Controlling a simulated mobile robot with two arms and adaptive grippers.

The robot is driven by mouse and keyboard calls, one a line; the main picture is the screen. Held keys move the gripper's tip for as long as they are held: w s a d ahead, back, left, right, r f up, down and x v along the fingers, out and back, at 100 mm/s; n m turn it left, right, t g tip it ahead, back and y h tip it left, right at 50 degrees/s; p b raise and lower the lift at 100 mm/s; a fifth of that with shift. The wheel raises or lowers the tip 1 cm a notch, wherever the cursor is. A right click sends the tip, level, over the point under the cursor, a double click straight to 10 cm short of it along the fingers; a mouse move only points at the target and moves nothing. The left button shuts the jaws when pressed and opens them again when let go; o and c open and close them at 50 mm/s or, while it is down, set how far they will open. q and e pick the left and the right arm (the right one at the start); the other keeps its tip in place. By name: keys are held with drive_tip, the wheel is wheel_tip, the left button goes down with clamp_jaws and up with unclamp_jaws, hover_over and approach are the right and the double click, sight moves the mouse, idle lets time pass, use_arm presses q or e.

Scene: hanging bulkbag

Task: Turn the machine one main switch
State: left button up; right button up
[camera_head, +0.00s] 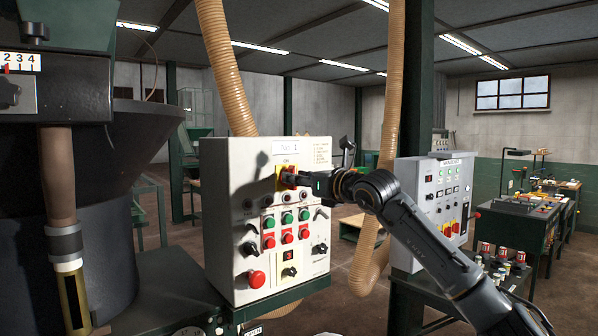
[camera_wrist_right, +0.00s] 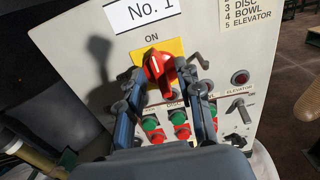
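The machine one main switch is a red knob on a yellow plate marked ON; it shows in the right wrist view (camera_wrist_right: 158,72) and partly in the head view (camera_head: 283,183). It sits at the top of a pale control box (camera_head: 225,190) labelled No. 1. In the wrist view the knob is tilted. My right gripper (camera_head: 298,180) reaches in from the right, with one finger on each side of the knob (camera_wrist_right: 160,76). I cannot tell whether both fingers press on it. My left gripper is not in view.
Below the switch are green and red buttons (camera_head: 287,218), black selectors and a red emergency button (camera_head: 256,279). A second grey control box (camera_head: 440,190) stands to the right. Beige hoses (camera_head: 225,65) hang overhead. A dark hopper (camera_head: 135,140) stands at the left.

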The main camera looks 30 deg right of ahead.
clamp_jaws()
drive_tip(key=shift+n, duration=0.4)
drive_tip(key=n, duration=1.7)
drive_tip(key=shift+a+f+b, duration=0.3)
drive_tip(key=shift+a, duration=0.05)
drive_tip(key=shift+n, duration=0.3)
unclamp_jaws()
